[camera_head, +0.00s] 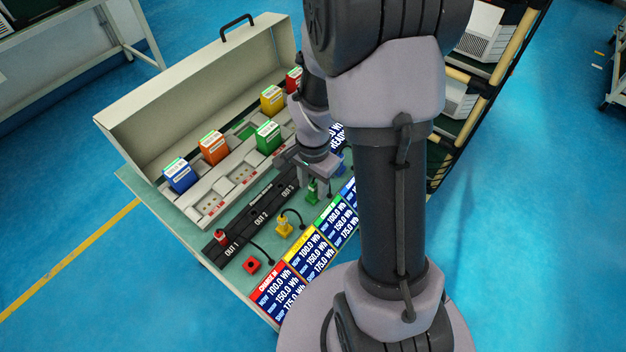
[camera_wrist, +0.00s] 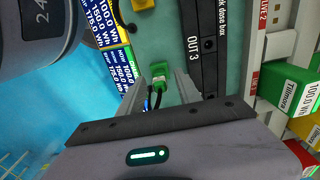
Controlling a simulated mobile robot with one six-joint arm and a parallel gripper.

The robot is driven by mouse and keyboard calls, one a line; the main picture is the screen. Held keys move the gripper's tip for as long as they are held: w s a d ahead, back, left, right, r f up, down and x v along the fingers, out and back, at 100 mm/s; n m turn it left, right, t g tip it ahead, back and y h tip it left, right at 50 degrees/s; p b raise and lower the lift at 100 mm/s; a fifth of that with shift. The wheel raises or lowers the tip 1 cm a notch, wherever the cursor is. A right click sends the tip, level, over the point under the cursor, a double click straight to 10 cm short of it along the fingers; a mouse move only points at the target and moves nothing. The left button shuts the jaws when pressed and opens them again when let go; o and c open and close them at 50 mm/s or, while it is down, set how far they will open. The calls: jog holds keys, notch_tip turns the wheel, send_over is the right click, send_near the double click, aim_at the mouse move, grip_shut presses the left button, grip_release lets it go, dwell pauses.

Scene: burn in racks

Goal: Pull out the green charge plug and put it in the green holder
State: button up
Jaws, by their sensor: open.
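The green charge plug (camera_head: 312,187) stands upright on the teal bench top, in front of the black outlet strip. It appears to sit in the green holder (camera_head: 312,200), which it mostly covers. In the wrist view the green plug (camera_wrist: 159,79) lies between the fingers with its dark cable. My gripper (camera_head: 314,178) points down over it. In the wrist view my gripper (camera_wrist: 158,88) is open, with one finger on each side of the plug; contact cannot be told. The OUT 3 socket (camera_wrist: 208,45) shows as an empty hole.
A red plug (camera_head: 220,236) is in OUT 1, with an empty red holder (camera_head: 252,265) in front. A yellow plug (camera_head: 284,225) stands in its holder. Coloured battery packs, such as a green pack (camera_head: 268,137), stand behind the strip (camera_head: 240,228). Printed labels (camera_head: 300,262) line the front.

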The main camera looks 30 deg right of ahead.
aim_at(313, 183)
notch_tip(313, 183, up, 18)
jog(key=f+p, duration=0.1)
jog(key=p, duration=0.6)
jog(key=s+a+r+n+t+y+b, duration=0.2)
jog(key=s+a+r+n+t, duration=0.3)
jog(key=s+a+r+n, duration=0.4)
jog(key=s+a+r+b, duration=0.1)
jog(key=s+a+r, duration=0.1)
jog(key=a, duration=0.3)
jog(key=shift+s+a+n+t, duration=0.15)
jog(key=shift+a+n+t, duration=0.15)
jog(key=shift+t, duration=0.1)
jog(key=shift+c, duration=0.4)
